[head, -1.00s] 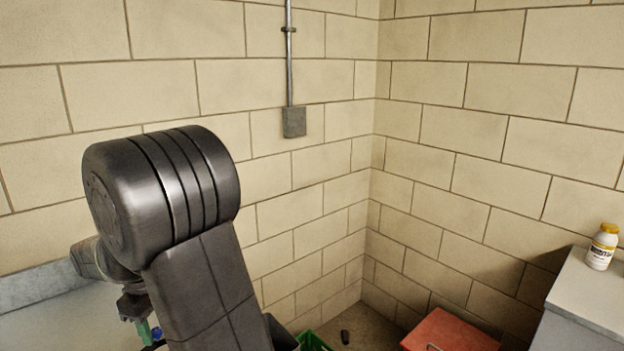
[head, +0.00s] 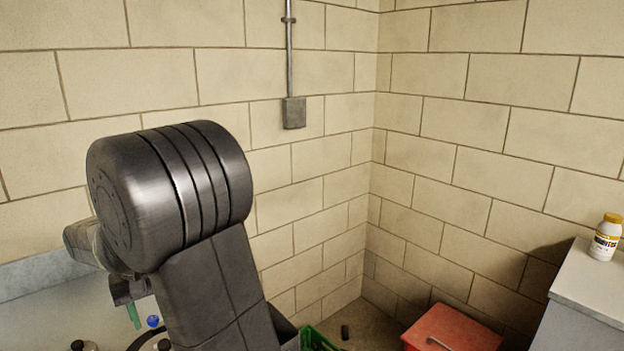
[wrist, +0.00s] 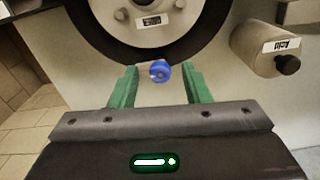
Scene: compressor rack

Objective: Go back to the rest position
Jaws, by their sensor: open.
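My gripper (wrist: 160,78) is open in the wrist view, with its two green fingers spread apart. A blue knob (wrist: 160,71) shows between and just beyond the fingertips, below a black ring (wrist: 75,40) around a pale metal face. I cannot tell how far the knob is from the fingers. In the head view my gripper is partly behind my large dark arm link, with one green finger (head: 133,315) showing. The blue knob (head: 153,321) also shows there, just right of that finger.
A red box (head: 452,330) and a green crate (head: 318,341) stand on the floor near the corner. A white bottle with a yellow cap (head: 606,238) stands on a grey cabinet (head: 590,290) at right. A cylinder with a black end (wrist: 268,50) sits at right in the wrist view.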

